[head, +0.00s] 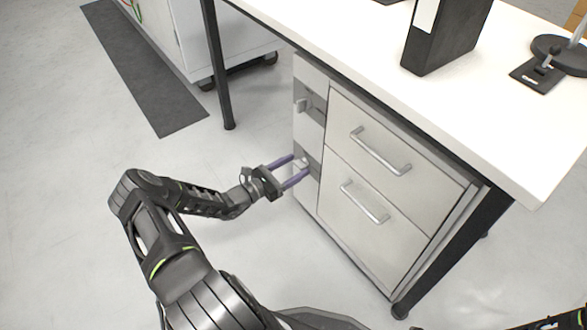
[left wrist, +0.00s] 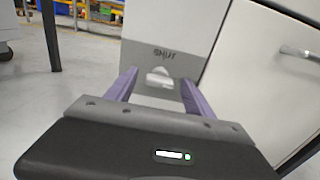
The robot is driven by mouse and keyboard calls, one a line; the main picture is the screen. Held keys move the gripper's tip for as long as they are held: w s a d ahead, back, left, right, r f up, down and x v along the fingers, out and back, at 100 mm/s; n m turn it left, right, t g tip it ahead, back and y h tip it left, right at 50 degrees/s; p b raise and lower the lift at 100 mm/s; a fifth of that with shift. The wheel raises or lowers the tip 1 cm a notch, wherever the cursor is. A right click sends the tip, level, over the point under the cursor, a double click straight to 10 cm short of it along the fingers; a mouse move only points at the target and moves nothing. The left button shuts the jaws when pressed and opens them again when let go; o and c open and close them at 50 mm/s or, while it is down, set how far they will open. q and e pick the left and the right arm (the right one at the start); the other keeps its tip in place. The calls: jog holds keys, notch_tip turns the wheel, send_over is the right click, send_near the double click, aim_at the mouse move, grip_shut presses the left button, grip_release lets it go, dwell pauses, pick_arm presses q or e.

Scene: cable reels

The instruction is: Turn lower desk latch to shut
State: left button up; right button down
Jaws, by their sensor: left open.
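The lower desk latch (head: 301,163) is a small pale knob on a grey plate, on the narrow strip left of the drawers. In the left wrist view the latch (left wrist: 160,77) sits below the printed word SHUT, and I cannot tell which way it is turned. My left gripper (head: 297,167) is open, its purple fingers reaching to the strip at the latch. In the left wrist view the fingers (left wrist: 158,88) stand apart, one on each side of the latch; contact is not clear. My right gripper is not in view.
The upper latch (head: 303,105) sits higher on the same strip. Two drawers with bar handles (head: 366,202) are to the right. The white desktop (head: 455,95) overhangs them and carries a black binder (head: 446,38). A desk leg (head: 222,85) stands behind left.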

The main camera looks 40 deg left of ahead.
pick_arm(q)
grip_shut()
dwell(0.7)
